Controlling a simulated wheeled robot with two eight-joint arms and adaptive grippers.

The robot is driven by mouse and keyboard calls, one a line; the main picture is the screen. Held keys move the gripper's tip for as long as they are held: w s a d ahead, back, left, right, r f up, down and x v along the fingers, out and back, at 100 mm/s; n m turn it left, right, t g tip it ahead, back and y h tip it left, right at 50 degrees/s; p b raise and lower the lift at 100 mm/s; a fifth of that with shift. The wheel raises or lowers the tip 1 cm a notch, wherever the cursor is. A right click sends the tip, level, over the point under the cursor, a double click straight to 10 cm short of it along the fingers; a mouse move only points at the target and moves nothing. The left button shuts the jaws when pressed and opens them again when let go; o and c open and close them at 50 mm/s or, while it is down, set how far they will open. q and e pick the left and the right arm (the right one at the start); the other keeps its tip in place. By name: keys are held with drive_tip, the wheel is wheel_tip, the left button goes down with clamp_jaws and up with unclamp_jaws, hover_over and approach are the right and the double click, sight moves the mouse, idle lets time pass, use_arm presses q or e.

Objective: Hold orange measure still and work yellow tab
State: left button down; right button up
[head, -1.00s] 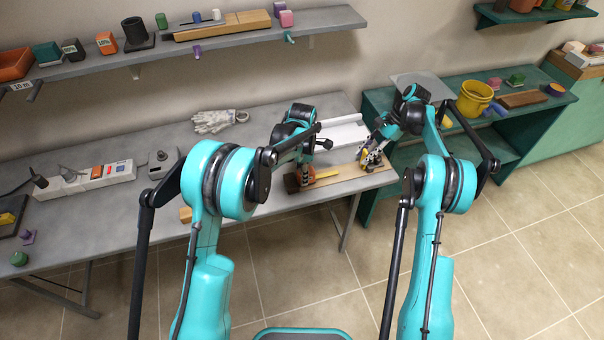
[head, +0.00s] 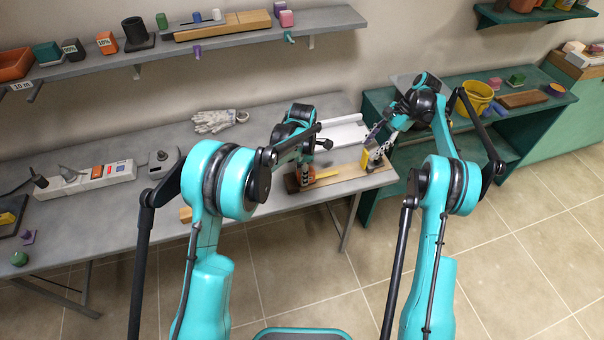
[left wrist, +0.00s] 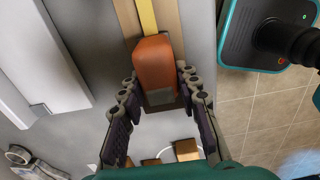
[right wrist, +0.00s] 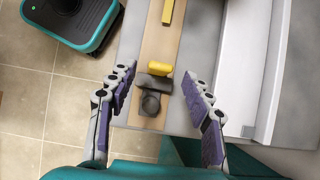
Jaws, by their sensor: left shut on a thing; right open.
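The orange measure (left wrist: 155,62) stands at the left end of a wooden board (right wrist: 149,45), with yellow tape (left wrist: 148,18) running out of it along the board. My left gripper (head: 304,172) is shut around the measure; its fingers flank the measure in the left wrist view (left wrist: 158,90). The yellow tab (right wrist: 159,68) sits against a dark fitting (right wrist: 155,86) near the board's other end; it also shows in the head view (head: 365,160). A stretch of bare board lies between tape end and tab. My right gripper (right wrist: 157,90) is open and empty above the tab, fingers either side.
A white channel-shaped piece (head: 343,131) lies behind the board. Gloves (head: 218,121), a power strip (head: 97,177) and a small wooden block (head: 185,214) are further left on the grey bench. A green bench with a yellow bucket (head: 474,98) stands at the right.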

drive_tip(key=v, duration=0.8)
drive_tip(key=shift+f, duration=0.1)
use_arm(q)
drive_tip(key=c, duration=1)
unclamp_jaws()
wheel_tip(320, 180, up, 12)
